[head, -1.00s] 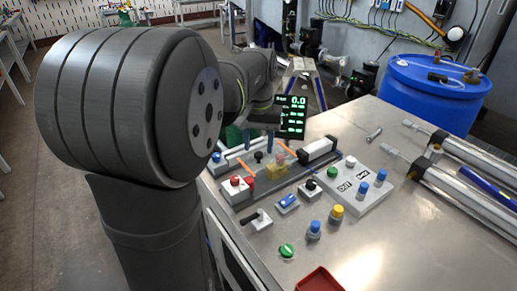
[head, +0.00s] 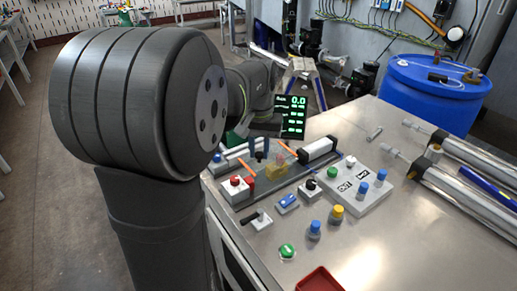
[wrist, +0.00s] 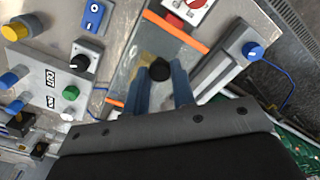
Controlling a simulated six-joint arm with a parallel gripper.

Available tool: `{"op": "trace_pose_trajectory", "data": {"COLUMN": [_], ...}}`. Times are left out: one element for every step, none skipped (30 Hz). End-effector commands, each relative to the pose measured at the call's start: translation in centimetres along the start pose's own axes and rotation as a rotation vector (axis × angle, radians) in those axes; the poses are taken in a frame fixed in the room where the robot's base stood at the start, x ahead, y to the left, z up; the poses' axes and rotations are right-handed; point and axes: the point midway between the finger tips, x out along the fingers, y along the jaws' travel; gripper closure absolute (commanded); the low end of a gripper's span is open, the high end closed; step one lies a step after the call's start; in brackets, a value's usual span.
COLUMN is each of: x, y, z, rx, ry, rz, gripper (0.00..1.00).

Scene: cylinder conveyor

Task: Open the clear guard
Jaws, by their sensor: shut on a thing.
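The clear guard (wrist: 132,62) is a faint see-through panel over the track of the conveyor unit, hard to make out against the metal. A black knob (wrist: 160,69) stands there, between two orange strips (wrist: 175,31). The knob also shows small in the head view (head: 259,155). My gripper (wrist: 162,84) has its two blue fingers on either side of the knob and is shut on it. In the head view, my gripper (head: 261,149) reaches down to the knob from behind. The guard's edges and hinge cannot be made out.
A red button box (head: 236,184) stands left of the knob. A yellow block (head: 276,169) is on the track to its right. A button panel (head: 352,185), knobs, a display (head: 291,117) and a red tray (head: 320,281) surround the unit. The table's front right is clear.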

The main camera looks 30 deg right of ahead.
Motion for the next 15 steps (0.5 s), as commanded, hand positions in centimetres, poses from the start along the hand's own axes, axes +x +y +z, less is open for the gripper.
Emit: {"op": "trace_pose_trajectory", "data": {"x": [0.0, 0.0, 0.0, 0.0, 0.0, 0.0, 0.0, 0.0, 0.1, 0.0, 0.0, 0.0, 0.1, 0.0, 0.0], "y": [0.3, 0.6, 0.9, 1.3, 1.7, 2.4, 2.8, 3.4, 4.1, 4.7, 5.2, 6.0, 6.5, 7.0, 7.7], "z": [-0.3, -0.5, -0.9, -1.3, -1.7, -2.3, -2.8, -3.3, -4.1, -4.6, -5.2, -5.9, -6.4, -7.0, -7.6], "rx": [0.001, 0.001, 0.002, 0.003, 0.003, 0.004, 0.004, 0.005, 0.005, 0.004, 0.005, 0.005, 0.004, 0.004, 0.004], "ry": [0.001, 0.001, 0.001, 0.000, 0.000, 0.000, -0.001, 0.000, 0.000, 0.001, 0.001, 0.001, 0.000, 0.001, 0.002], "rz": [0.000, 0.000, 0.000, 0.000, 0.000, 0.000, 0.000, 0.000, 0.000, 0.000, 0.000, 0.000, 0.000, 0.000, 0.000], "gripper": [1.00, 1.00, 1.00, 1.00, 1.00, 1.00, 1.00, 1.00, 1.00, 1.00, 1.00, 1.00, 1.00, 1.00, 1.00]}}
